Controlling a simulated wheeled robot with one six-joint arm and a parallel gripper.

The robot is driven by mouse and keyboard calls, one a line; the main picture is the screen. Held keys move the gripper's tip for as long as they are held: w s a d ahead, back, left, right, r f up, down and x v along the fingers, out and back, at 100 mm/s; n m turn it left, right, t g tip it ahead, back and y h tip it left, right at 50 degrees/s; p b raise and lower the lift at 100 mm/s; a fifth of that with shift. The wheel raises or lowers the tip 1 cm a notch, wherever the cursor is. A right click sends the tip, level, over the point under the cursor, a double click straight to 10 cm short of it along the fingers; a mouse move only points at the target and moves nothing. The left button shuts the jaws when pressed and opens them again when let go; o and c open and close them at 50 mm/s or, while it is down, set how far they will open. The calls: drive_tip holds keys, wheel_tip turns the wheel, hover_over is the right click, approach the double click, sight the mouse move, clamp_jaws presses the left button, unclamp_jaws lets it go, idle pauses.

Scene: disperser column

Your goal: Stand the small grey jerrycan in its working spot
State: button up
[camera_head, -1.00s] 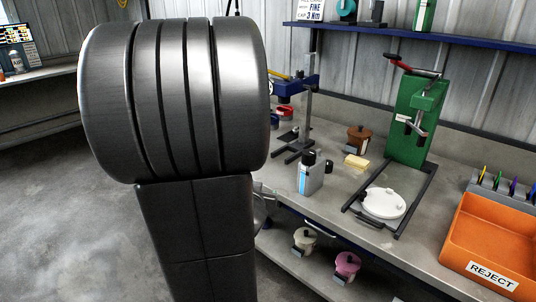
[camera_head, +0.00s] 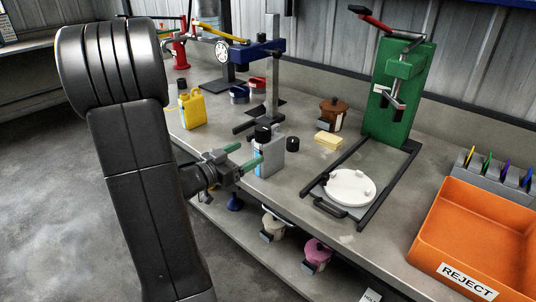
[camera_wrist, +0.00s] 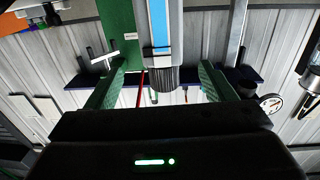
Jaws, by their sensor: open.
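The small grey jerrycan (camera_head: 269,163), with a blue label and black cap, stands upright on the bench near its front edge. My gripper (camera_head: 243,155) is at its left side, with green fingers open and pointing at it. In the wrist view the grey jerrycan (camera_wrist: 160,30) appears inverted, its dark cap between the two spread fingers of my gripper (camera_wrist: 160,84). A gap shows on each side of the cap. The can's lower part is out of the wrist view. I cannot make out a marked working spot.
A blue-headed column stand (camera_head: 272,90) rises behind the can. A yellow jerrycan (camera_head: 192,108) stands to the left. A yellow block (camera_head: 328,141), brown pot (camera_head: 332,115) and green press (camera_head: 398,95) with a white lid (camera_head: 350,187) are right. An orange reject bin (camera_head: 475,235) is far right.

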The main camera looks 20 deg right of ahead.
sight(269, 140)
drive_tip(key=x, duration=1)
drive_tip(key=shift+w+d+r, duration=0.1)
drive_tip(key=shift+w, duration=0.1)
drive_tip(key=shift+c, duration=0.3)
drive_tip(key=c, duration=1.4)
